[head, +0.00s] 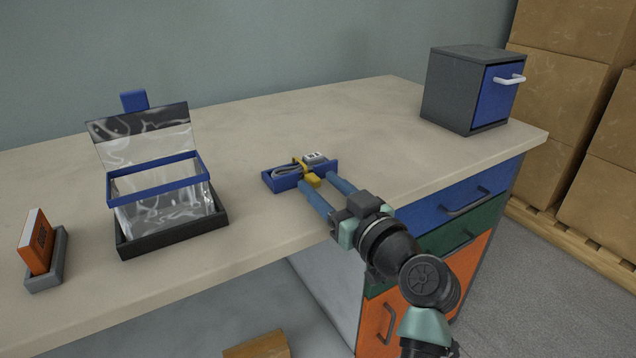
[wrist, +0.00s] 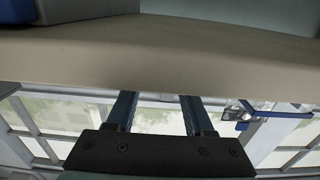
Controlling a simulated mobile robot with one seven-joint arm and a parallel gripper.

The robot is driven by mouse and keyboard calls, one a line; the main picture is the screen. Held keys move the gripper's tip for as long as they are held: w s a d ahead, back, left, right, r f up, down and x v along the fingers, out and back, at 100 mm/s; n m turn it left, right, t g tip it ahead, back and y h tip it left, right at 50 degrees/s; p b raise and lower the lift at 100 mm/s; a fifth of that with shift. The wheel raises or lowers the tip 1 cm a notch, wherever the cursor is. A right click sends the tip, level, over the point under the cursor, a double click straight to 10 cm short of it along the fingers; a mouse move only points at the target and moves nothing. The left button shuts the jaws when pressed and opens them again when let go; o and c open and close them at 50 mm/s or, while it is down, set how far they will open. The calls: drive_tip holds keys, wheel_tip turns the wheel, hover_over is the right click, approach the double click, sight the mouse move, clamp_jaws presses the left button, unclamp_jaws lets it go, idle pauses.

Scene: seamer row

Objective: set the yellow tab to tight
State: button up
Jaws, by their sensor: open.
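The yellow tab (head: 313,180) sticks out from the front side of a small blue tray (head: 271,183) on the bench, in the head view. The tray holds a grey looped strap (head: 287,171), a yellow piece across it and a small pale block (head: 314,158). My gripper (head: 316,182) is open at the tray's front, its two blue fingers spread to either side of the tab in the picture. I cannot tell whether a finger touches it. In the wrist view the open fingers (wrist: 157,98) show with nothing between them; the tab does not show there.
On the bench stand a clear bag (head: 165,210) in a black tray (head: 175,240) with a blue frame (head: 155,178), an orange box (head: 36,243) in a grey holder, and a dark cabinet (head: 455,92). Drawers (head: 450,205) lie below. Bench around the blue tray is clear.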

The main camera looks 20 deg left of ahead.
drive_tip(key=shift+x, duration=1)
clamp_jaws()
drive_tip(key=shift+d, duration=0.1)
idle(0.7)
